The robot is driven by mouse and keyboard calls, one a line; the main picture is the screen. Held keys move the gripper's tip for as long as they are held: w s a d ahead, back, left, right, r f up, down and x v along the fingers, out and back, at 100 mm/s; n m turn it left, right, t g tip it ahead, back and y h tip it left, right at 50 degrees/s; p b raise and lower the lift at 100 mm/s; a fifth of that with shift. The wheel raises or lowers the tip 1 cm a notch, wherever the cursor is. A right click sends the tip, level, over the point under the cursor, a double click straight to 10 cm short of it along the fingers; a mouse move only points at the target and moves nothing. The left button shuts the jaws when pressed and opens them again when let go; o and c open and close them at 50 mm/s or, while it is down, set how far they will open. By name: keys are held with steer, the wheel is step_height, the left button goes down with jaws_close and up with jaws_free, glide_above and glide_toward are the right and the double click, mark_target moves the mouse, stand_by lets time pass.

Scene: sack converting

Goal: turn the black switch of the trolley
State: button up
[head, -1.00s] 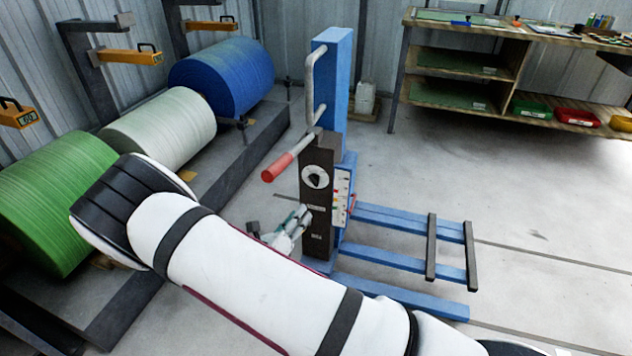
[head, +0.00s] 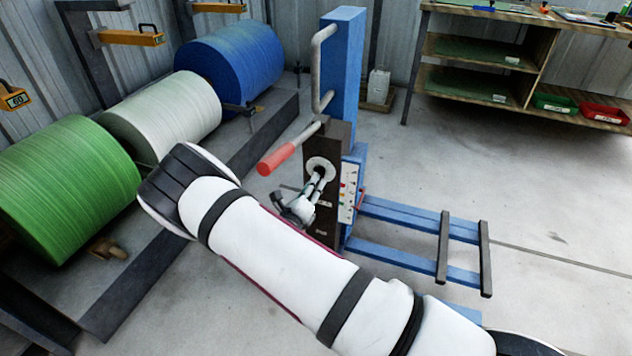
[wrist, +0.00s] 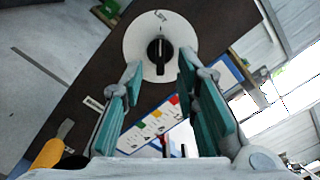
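The black switch (wrist: 159,54) sits on a round white plate (wrist: 140,44) on the dark panel of the blue trolley (head: 341,60). In the wrist view it lies just beyond my gripper (wrist: 157,75), between the lines of its two teal fingers. The fingers are apart and nothing is held between them; whether the tips reach beside the switch is hard to tell. In the head view my gripper (head: 318,180) is in front of the white plate (head: 321,165) and hides the switch.
A red-handled lever (head: 277,160) sticks out left of the panel, close above my gripper. Trolley forks (head: 410,215) extend right. A shelf bench (head: 480,50) is at the back right. Open floor lies between.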

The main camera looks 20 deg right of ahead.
mark_target(319, 172)
steer(key=shift+b+x, duration=0.35)
steer(key=shift+x, duration=1.45)
jaws_close()
